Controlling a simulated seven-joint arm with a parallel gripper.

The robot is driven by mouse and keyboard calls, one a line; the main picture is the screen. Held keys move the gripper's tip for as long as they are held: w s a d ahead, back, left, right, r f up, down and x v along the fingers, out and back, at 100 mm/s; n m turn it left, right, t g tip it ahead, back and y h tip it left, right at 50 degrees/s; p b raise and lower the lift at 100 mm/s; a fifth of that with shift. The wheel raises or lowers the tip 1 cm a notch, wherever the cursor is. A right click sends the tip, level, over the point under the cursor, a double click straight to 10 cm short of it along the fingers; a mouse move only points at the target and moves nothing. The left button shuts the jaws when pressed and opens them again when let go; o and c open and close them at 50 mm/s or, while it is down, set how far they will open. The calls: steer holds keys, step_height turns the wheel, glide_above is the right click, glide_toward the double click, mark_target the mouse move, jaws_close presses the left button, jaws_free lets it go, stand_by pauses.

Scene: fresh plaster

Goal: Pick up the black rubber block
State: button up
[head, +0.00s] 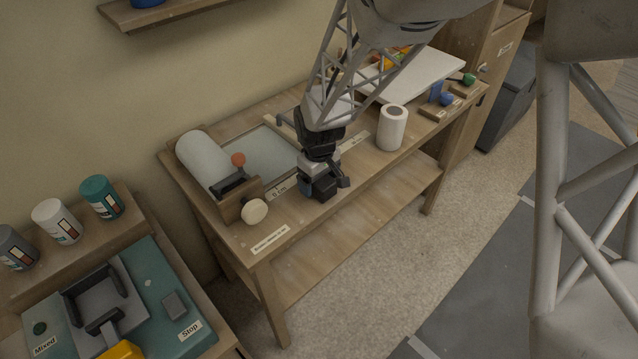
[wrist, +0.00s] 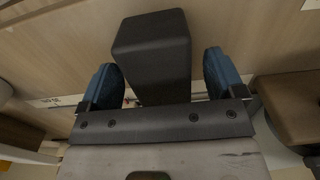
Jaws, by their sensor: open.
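The black rubber block (wrist: 151,55) is a dark block with rounded edges. In the wrist view it stands between the two blue fingertips of my gripper (wrist: 163,78), with a gap showing on each side. Its lower end is hidden behind the dark gripper bar. In the head view my gripper (head: 322,182) points down over the wooden bench (head: 300,229), near its front edge. The block (head: 323,189) shows there as a dark shape at the fingers, and I cannot tell its outline clearly from them. My gripper is open.
A white board (head: 425,80) lies at the bench's far end. The front strip is mostly clear.

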steer(key=shift+c, duration=0.3)
steer(key=c, duration=1.1)
steer(key=shift+o, duration=0.2)
steer(key=shift+r, duration=0.15)
steer(key=shift+r, duration=0.55)
steer(key=shift+s+d+r, duration=0.1)
steer(key=shift+s+r, duration=0.1)
steer(key=shift+r, duration=0.4)
steer(key=shift+s+d+r, duration=0.1)
steer(key=shift+s+r, duration=0.05)
steer(key=shift+r, duration=0.4)
steer(key=s+d, duration=0.2)
steer(key=s, duration=0.5)
steer(key=s+d+r, duration=0.1)
steer(key=s+d, duration=0.2)
steer(key=s, duration=0.4)
steer(key=shift+s+r, duration=0.15)
steer(key=shift+d, duration=0.1)
